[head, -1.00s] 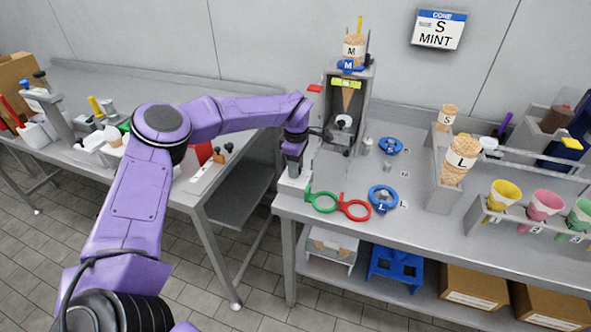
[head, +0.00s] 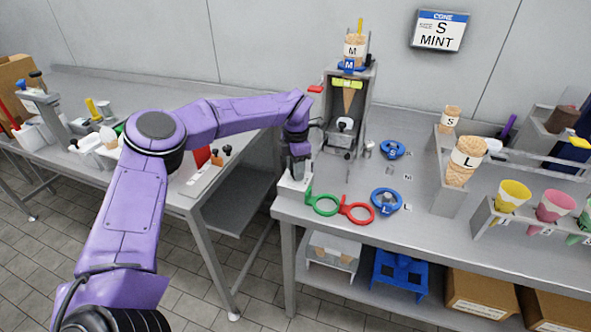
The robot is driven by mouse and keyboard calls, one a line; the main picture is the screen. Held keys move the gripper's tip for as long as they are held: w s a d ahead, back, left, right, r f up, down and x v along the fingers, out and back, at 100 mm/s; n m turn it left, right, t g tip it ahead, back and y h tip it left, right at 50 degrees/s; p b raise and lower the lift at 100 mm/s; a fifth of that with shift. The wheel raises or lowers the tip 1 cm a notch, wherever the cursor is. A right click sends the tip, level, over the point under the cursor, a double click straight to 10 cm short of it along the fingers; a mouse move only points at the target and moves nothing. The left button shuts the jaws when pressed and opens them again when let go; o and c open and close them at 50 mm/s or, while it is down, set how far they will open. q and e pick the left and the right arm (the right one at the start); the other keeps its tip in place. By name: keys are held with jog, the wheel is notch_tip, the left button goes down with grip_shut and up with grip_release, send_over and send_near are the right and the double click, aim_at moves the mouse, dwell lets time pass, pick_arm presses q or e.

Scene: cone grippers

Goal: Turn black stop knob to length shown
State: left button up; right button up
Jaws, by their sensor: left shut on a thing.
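My left gripper (head: 296,172) points down over a small pale block (head: 291,187) at the left front corner of the right table. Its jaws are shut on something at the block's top. This fits the black stop knob, but the jaws hide it, so its setting cannot be read. The wall sign (head: 439,31) reads "CONE S MINT". A grey stand (head: 366,92) behind the gripper carries a cone (head: 353,50) marked M in a blue M ring (head: 350,67). My right gripper is out of view.
A green ring (head: 325,206) and a red ring (head: 357,212) lie right of the block. Blue rings marked L (head: 386,202) and S (head: 392,149) lie beyond. Waffle cones marked S (head: 450,120) and L (head: 463,162) stand right. A gap separates the two tables.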

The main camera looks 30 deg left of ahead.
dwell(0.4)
pick_arm(q)
jog(key=o, duration=1)
jog(key=shift+o, duration=0.2)
jog(key=shift+r, duration=0.15)
notch_tip(320, 180, up, 10)
jog(key=b, duration=0.1)
jog(key=shift+r, duration=0.15)
jog(key=shift+n, duration=0.3)
